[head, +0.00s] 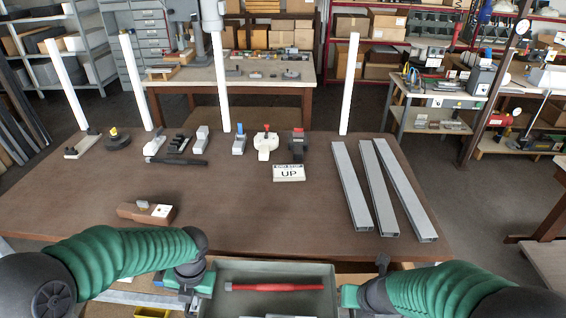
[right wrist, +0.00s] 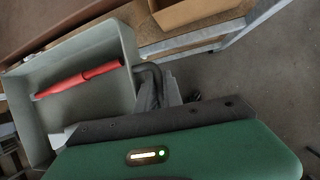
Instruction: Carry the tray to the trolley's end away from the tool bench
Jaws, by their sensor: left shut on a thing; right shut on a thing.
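The grey-green tray (head: 275,270) is at the bottom of the head view, close in front of the brown table (head: 240,220). A red bar-shaped tool (head: 278,287) lies in it. My left gripper (head: 198,285) is shut on the tray's left side. My right gripper (head: 350,296) is shut on its right side. In the right wrist view the tray (right wrist: 75,112) fills the left part, with the red tool (right wrist: 78,78) inside and my right gripper (right wrist: 152,85) at its edge. The tray's near edge is cut off in the head view. I cannot make out the trolley for certain.
A yellow bin (head: 155,312) shows at the bottom left. Bare floor (right wrist: 270,75) lies right of the tray in the wrist view.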

